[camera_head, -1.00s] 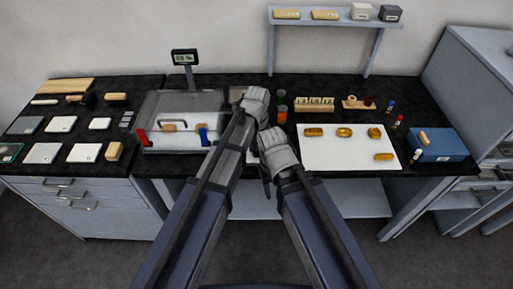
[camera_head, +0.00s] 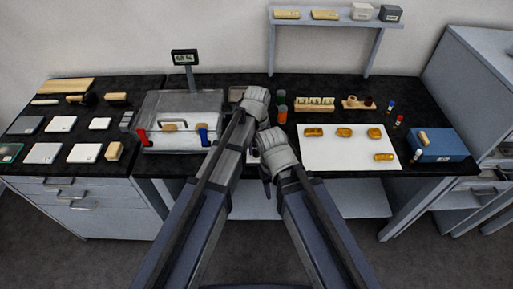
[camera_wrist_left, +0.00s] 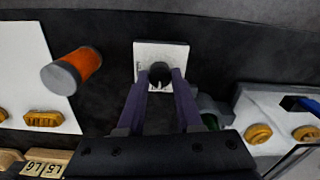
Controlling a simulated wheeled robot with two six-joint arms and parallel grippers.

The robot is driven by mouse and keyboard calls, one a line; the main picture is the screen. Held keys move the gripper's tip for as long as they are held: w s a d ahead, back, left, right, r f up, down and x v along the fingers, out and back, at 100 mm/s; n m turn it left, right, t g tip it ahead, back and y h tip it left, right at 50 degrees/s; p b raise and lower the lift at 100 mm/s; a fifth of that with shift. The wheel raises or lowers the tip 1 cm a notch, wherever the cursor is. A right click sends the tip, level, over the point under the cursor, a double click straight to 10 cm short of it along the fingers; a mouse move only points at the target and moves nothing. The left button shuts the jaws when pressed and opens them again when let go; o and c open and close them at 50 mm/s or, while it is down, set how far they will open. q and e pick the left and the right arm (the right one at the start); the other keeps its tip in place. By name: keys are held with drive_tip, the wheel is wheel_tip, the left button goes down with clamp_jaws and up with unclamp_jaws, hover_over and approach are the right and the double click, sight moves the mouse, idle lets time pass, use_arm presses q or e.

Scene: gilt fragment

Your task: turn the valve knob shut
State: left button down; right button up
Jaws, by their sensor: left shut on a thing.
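The black valve knob (camera_wrist_left: 160,70) sits on a white square plate (camera_wrist_left: 147,52) in the left wrist view. My left gripper (camera_wrist_left: 161,82) is shut on the knob, one purple finger on each side. In the head view the left gripper (camera_head: 255,102) reaches to the back of the bench, beside the clear-sided chamber, and its fingers are hidden by the wrist. My right gripper (camera_head: 268,186) is in front of the bench at the middle, away from the knob; its jaws are mostly hidden by its own arm.
Left of the knob stands the chamber (camera_head: 180,105) with red and blue handles and a small display (camera_head: 185,58) behind it. Close on the right are orange and green vials (camera_head: 282,112). A white mat (camera_head: 345,158) with several gold pieces lies further right.

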sight(257, 150)
idle(0.5)
use_arm(q)
drive_tip(key=c, duration=0.6)
unclamp_jaws()
drive_tip(key=shift+r, duration=0.1)
wheel_tip(257, 150, up, 8)
drive_tip(key=p, duration=0.8)
drive_tip(key=shift+f, duration=0.2)
drive_tip(key=s+a+m, duration=0.1)
drive_tip(key=s+a, duration=0.5)
drive_tip(key=a, duration=0.3)
drive_tip(key=s+a+m, duration=0.1)
drive_tip(key=s+a, duration=0.5)
drive_tip(key=a, duration=0.3)
drive_tip(key=s+d+m, duration=0.1)
drive_tip(key=d, duration=0.3)
drive_tip(key=s+d+m, duration=0.1)
drive_tip(key=s+d, duration=0.1)
drive_tip(key=d, duration=0.2)
drive_tip(key=s+d+m+y, duration=0.1)
drive_tip(key=d, duration=0.3)
drive_tip(key=shift+s+r+m, duration=0.1)
drive_tip(key=shift+s+m, duration=0.2)
drive_tip(key=shift+s, duration=0.1)
